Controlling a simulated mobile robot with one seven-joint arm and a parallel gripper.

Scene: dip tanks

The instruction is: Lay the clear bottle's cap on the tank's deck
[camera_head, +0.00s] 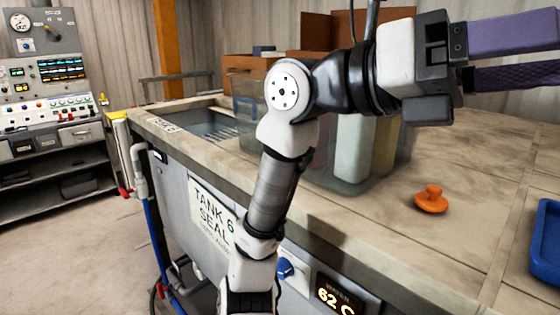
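My gripper (512,61) is high at the upper right, above the tank's deck (480,160). Its two purple fingers run off the right edge, so the tips and anything between them are out of view. An orange knobbed piece, cap- or stopper-like (431,199), lies on the deck below the gripper, apart from it. I cannot tell whether it is the clear bottle's cap. A see-through bin (335,184) stands on the deck behind my arm, with several pale upright shapes in it. I cannot pick out the clear bottle for sure.
A blue tray (546,240) is cut off at the right edge. A sunken tank opening (205,124) lies at the deck's left end. Brown boxes (318,32) stand behind. A control console (45,80) is at the far left. The deck around the orange piece is clear.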

